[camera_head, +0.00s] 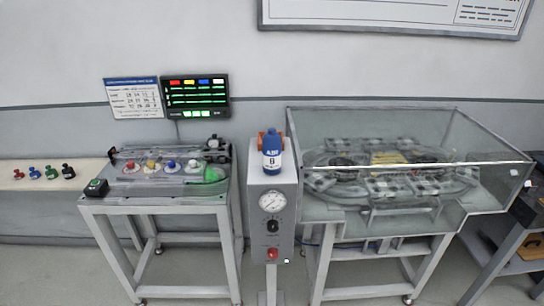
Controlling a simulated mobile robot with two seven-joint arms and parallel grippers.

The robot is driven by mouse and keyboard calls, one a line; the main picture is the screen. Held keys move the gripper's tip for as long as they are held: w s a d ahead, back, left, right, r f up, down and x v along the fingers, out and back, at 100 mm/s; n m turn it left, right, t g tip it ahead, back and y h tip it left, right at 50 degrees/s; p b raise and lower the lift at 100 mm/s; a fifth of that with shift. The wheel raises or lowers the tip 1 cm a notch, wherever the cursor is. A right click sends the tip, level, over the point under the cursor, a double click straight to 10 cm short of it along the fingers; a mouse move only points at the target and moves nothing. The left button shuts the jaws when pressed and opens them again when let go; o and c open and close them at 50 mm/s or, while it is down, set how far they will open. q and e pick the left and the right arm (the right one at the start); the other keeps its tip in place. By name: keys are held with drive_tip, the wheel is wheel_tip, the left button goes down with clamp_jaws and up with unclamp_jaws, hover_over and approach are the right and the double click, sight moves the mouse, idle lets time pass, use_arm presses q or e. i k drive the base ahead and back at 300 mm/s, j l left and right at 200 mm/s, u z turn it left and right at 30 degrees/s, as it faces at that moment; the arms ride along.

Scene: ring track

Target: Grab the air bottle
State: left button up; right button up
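The air bottle (271,151) is small and blue with a white label. It stands upright on top of a grey control box with a round gauge, near the middle of the head view. An orange-red part shows just behind it. Neither of my grippers is in the picture, and nothing is touching the bottle from my side.
The grey control box (272,235) stands on a post between two tables. A glass-walled case (480,150) with a track covers the right table. The left table (150,209) carries coloured knobs and a green dome. A screen (196,97) hangs behind.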

sight(271, 141)
drive_tip(key=i+l, duration=0.15)
drive_tip(key=l, duration=0.2)
drive_tip(key=i+l, duration=0.15)
drive_tip(key=l, duration=0.2)
drive_tip(key=i+l, duration=0.15)
drive_tip(key=l, duration=0.2)
drive_tip(key=i+l, duration=0.15)
drive_tip(key=l, duration=0.2)
